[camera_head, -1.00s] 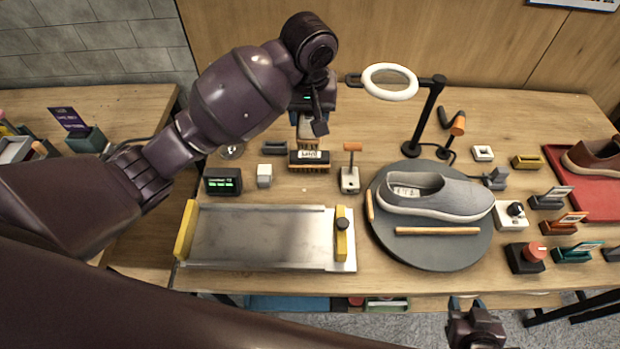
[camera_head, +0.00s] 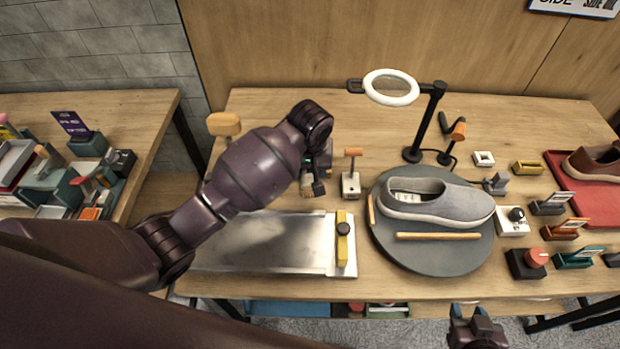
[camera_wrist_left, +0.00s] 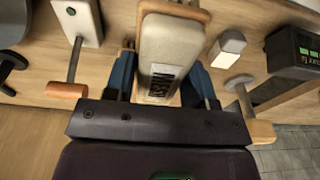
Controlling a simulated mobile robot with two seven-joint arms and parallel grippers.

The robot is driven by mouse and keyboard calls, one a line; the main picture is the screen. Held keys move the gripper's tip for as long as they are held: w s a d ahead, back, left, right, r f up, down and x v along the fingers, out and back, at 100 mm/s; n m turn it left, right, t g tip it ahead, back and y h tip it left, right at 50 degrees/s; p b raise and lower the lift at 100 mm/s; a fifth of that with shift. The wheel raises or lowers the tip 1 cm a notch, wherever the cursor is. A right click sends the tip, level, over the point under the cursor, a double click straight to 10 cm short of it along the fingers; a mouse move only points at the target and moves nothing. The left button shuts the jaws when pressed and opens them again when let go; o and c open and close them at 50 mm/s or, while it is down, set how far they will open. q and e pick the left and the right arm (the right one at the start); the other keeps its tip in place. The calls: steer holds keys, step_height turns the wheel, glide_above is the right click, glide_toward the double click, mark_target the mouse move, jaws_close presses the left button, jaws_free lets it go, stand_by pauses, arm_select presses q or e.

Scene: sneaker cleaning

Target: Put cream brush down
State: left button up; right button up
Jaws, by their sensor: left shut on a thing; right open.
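My left gripper (camera_head: 315,188) is over the table, left of the small orange-topped stand (camera_head: 351,185). In the left wrist view its blue fingers (camera_wrist_left: 163,85) are shut on the pale, dark-labelled handle of the cream brush (camera_wrist_left: 165,45). The brush's brown end points away from the gripper. In the head view my arm and gripper hide most of the brush. I cannot tell whether it touches the table. My right gripper (camera_head: 475,332) is open and empty at the bottom edge, in front of the table.
A metal tray (camera_head: 270,240) lies in front, partly behind my left arm. A grey shoe (camera_head: 440,200) sits on a round turntable (camera_head: 440,262) to the right, near a ring lamp (camera_head: 391,87). A wooden knob (camera_head: 224,123) stands left. The back middle of the table is clear.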

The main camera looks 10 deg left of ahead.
mark_target(310, 172)
arm_select(q)
steer(key=shift+f, duration=2.3)
steer(key=shift+f, duration=0.6)
steer(key=o, duration=0.8)
steer(key=shift+o, duration=0.2)
steer(key=shift+r, duration=0.1)
steer(key=r, duration=0.4)
steer(key=s+r, duration=0.1)
steer(key=r, duration=0.8)
steer(key=shift+s+d, duration=0.15)
steer(key=shift+d, duration=0.05)
